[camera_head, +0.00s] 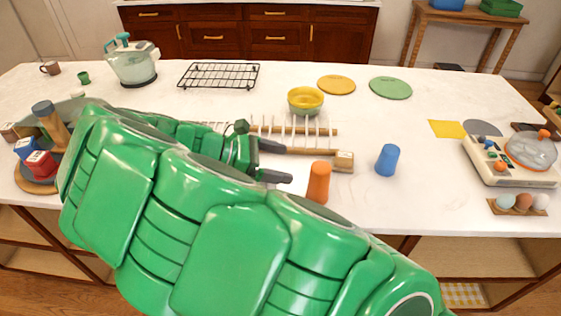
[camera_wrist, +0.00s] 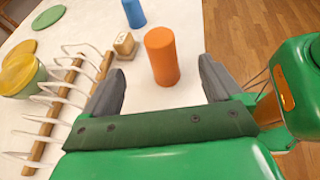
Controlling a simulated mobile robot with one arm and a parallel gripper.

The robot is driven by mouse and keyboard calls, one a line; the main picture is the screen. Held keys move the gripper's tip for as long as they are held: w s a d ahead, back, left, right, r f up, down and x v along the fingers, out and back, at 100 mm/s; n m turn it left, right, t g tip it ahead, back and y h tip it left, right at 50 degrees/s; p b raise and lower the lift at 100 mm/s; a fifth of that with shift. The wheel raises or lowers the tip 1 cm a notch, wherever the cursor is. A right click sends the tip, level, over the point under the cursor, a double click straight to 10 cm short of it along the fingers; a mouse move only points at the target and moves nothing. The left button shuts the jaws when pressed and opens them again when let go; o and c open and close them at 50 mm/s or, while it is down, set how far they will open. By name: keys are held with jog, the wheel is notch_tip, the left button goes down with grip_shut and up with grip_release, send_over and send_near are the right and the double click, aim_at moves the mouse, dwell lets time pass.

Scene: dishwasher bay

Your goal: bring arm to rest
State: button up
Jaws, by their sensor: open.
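My gripper (camera_head: 284,161) is held out over the white counter (camera_head: 440,202) on my green arm (camera_head: 200,200). In the wrist view my gripper (camera_wrist: 160,88) has its two dark fingers spread wide with nothing between them. An orange cup (camera_head: 318,182) stands just right of the fingertips in the head view. The same orange cup (camera_wrist: 162,56) is ahead of the open jaws in the wrist view, apart from them. My arm hides part of the counter and part of the dish rack.
A wooden dish rack (camera_head: 300,131) with white prongs lies behind the gripper, a yellow-green bowl (camera_head: 305,101) beyond it. A blue cup (camera_head: 387,160) stands right of the orange one. A blender-like appliance (camera_head: 131,62) and a spice carousel (camera_head: 38,182) are left. Free counter lies right of the blue cup.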

jog(key=s+d+r+m+g+y, duration=0.2)
jog(key=s+d+r+m, duration=0.15)
jog(key=d+m, duration=0.35)
jog(key=s+d+r+m+g+y, duration=0.2)
jog(key=s+d+m+g+y, duration=0.1)
jog(key=s+d+m, duration=0.3)
jog(key=s+d+f+m+y, duration=0.1)
jog(key=s+d+m+y, duration=0.2)
jog(key=s, duration=0.5)
jog(key=s+d+f+m+y, duration=0.1)
jog(key=s+d+m+y, duration=0.2)
jog(key=s, duration=0.6)
jog(key=shift+d+m+t+y, duration=0.3)
jog(key=shift+m+y, duration=0.3)
jog(key=shift+y, duration=0.5)
jog(key=shift+s+f, duration=0.1)
